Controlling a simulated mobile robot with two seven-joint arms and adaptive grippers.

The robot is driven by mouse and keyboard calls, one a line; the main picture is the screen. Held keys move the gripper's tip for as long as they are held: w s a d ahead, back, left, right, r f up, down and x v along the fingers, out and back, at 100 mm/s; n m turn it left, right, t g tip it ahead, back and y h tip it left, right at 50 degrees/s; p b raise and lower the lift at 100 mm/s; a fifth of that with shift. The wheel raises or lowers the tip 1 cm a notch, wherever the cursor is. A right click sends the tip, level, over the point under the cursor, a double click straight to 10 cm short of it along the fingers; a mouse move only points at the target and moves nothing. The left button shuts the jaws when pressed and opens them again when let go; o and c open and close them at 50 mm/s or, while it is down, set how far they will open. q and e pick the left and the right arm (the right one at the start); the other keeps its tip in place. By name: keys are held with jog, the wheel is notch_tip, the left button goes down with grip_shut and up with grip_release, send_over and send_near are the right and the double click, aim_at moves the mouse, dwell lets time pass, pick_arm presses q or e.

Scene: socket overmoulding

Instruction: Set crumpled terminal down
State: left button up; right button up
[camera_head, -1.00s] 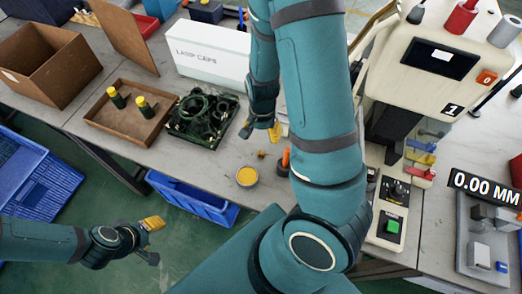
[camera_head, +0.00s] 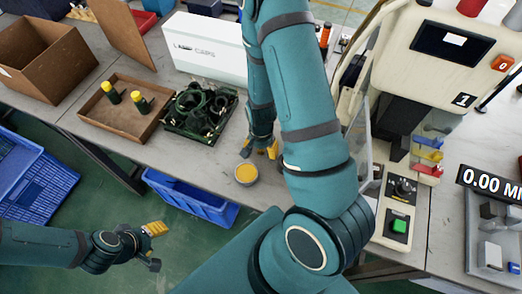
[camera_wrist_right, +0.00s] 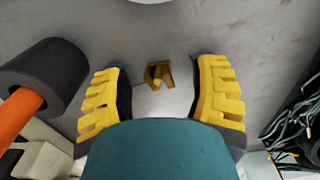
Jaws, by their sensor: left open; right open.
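The crumpled terminal (camera_wrist_right: 158,75), a small bent brass-coloured piece, shows in the right wrist view. It appears to lie on the grey table top between the tips of my right gripper (camera_wrist_right: 160,92), apart from both fingers. The right gripper (camera_head: 262,152) also shows in the head view, low over the table beside the small round cup (camera_head: 246,174) with yellow contents. It is open. The terminal cannot be made out in the head view. My left gripper (camera_head: 153,243) is open and empty over the floor, in front of the table.
A black tray of dark cables (camera_head: 199,112) and a brown tray with two yellow-topped parts (camera_head: 124,103) lie to the left. A white box (camera_head: 207,50) stands behind. A black-and-orange cylindrical object (camera_wrist_right: 40,82) stands close to the right gripper. The press machine is at right.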

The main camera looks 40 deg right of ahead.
jog(key=shift+o, duration=0.2)
jog(key=c, duration=1)
